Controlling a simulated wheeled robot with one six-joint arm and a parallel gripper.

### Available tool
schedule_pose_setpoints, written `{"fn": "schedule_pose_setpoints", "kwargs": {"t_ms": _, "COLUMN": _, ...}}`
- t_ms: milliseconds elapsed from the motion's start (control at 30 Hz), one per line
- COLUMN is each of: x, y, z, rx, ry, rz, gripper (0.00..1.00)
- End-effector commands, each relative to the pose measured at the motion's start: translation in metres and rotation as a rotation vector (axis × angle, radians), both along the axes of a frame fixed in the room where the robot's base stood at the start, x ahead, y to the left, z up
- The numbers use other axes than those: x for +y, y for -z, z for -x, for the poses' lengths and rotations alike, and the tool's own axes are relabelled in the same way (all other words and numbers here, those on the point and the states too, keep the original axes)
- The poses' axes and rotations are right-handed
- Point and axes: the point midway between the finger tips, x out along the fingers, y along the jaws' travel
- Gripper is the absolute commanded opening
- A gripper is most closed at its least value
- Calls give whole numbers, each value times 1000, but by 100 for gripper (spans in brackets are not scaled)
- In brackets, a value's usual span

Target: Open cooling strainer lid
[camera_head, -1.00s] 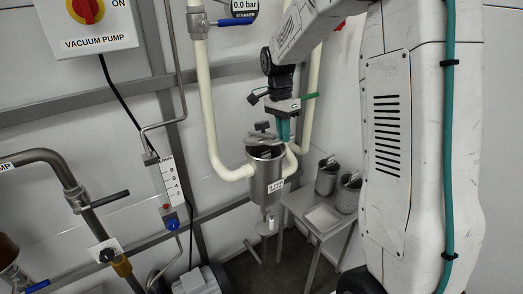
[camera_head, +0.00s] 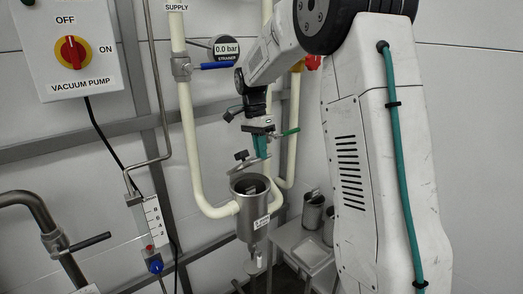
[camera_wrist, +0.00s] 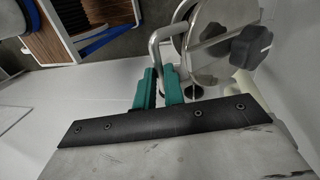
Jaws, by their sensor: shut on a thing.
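The cooling strainer is a steel cup-shaped vessel (camera_head: 252,210) on cream pipes in the head view. Its top is open, with a dark inside showing. The round steel lid (camera_head: 247,165) is tilted above the rim, with a black knob (camera_head: 241,155). In the wrist view the lid (camera_wrist: 225,22) is at the upper right with its bent metal handle (camera_wrist: 155,48) and dark knob (camera_wrist: 251,46). My gripper (camera_head: 262,154) has teal fingers, seen also in the wrist view (camera_wrist: 160,82), shut on the lid handle. The exact grip point is partly hidden.
A blue-handled valve (camera_head: 215,66) and pressure gauge (camera_head: 226,47) are above the strainer. Cream pipes (camera_head: 190,130) run close on both sides. A small table (camera_head: 309,249) with steel cups (camera_head: 313,212) stands at lower right. The vacuum pump switch box (camera_head: 70,55) is upper left.

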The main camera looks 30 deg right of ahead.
Motion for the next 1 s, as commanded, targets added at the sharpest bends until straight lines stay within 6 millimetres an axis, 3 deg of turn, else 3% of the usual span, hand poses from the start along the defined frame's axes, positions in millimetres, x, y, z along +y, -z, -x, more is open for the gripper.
{"fn": "schedule_pose_setpoints", "kwargs": {"t_ms": 33, "x": 2, "y": 4, "z": -5, "rx": -14, "ry": -2, "rz": -3, "gripper": 0}}
{"fn": "schedule_pose_setpoints", "kwargs": {"t_ms": 100, "x": 2, "y": 4, "z": -5, "rx": -14, "ry": -2, "rz": -3, "gripper": 27}}
{"fn": "schedule_pose_setpoints", "kwargs": {"t_ms": 133, "x": 2, "y": 4, "z": -5, "rx": -14, "ry": -2, "rz": -3, "gripper": 33}}
{"fn": "schedule_pose_setpoints", "kwargs": {"t_ms": 433, "x": 1, "y": -3, "z": -5, "rx": -14, "ry": -2, "rz": -1, "gripper": 33}}
{"fn": "schedule_pose_setpoints", "kwargs": {"t_ms": 800, "x": 1, "y": -59, "z": -18, "rx": -14, "ry": -2, "rz": -1, "gripper": 33}}
{"fn": "schedule_pose_setpoints", "kwargs": {"t_ms": 1000, "x": 2, "y": -73, "z": -21, "rx": -12, "ry": -2, "rz": -1, "gripper": 33}}
